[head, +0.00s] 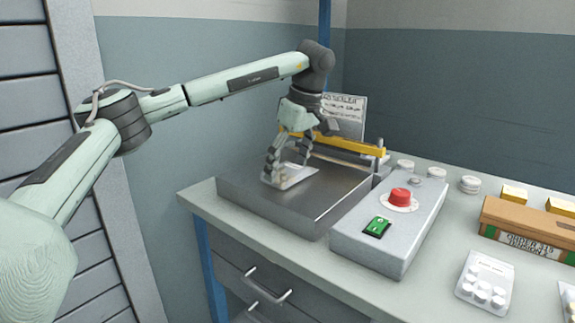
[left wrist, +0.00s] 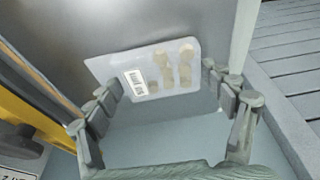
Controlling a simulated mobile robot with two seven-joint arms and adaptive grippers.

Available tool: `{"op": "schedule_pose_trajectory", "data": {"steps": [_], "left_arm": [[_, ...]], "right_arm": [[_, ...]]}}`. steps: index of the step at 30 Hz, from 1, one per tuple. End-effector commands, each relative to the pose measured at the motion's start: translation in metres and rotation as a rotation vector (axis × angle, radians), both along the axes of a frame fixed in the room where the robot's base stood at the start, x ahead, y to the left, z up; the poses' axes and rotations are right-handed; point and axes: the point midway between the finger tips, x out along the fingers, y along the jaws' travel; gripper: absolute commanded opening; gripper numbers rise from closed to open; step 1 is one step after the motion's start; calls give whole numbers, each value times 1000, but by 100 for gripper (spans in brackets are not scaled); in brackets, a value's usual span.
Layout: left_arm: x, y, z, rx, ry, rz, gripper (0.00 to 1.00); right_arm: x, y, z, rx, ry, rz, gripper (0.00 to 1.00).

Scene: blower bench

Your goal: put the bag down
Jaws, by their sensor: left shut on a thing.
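The bag (head: 292,179) is a small clear pouch at the metal sealer plate (head: 250,205) on the bench. In the left wrist view the bag (left wrist: 150,78) shows a barcode label and several tan round pieces inside. My left gripper (head: 284,172) points down over the plate, shut on the bag, with a finger at each side edge of it in the left wrist view (left wrist: 166,92). I cannot tell whether the bag touches the plate or hangs just above it. My right gripper is not in view.
A yellow bar (head: 345,143) and a printed sign (head: 343,112) stand behind the plate. A grey control box (head: 385,240) with a red button (head: 400,195) and green switch (head: 376,227) is at right. Farther right are another pouch (head: 485,280) and a cardboard box (head: 525,220).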

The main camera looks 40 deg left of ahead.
Motion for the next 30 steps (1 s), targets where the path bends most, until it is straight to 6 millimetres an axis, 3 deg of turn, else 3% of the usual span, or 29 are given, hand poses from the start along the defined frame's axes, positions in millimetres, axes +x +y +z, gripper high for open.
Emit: {"op": "schedule_pose_trajectory", "data": {"steps": [5, 6, 10, 23, 30], "left_arm": [[0, 0, -2, 0, 0, -1, 46], [0, 0, -3, 0, 0, -1, 83], [0, 0, -2, 0, 0, -1, 99], [0, -1, 3, 0, -1, -1, 100], [0, -12, 45, 1, -4, -2, 100]], "right_arm": [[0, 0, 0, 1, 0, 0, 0], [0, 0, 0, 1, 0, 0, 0], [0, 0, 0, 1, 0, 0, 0], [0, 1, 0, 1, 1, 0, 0], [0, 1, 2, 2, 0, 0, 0]]}}
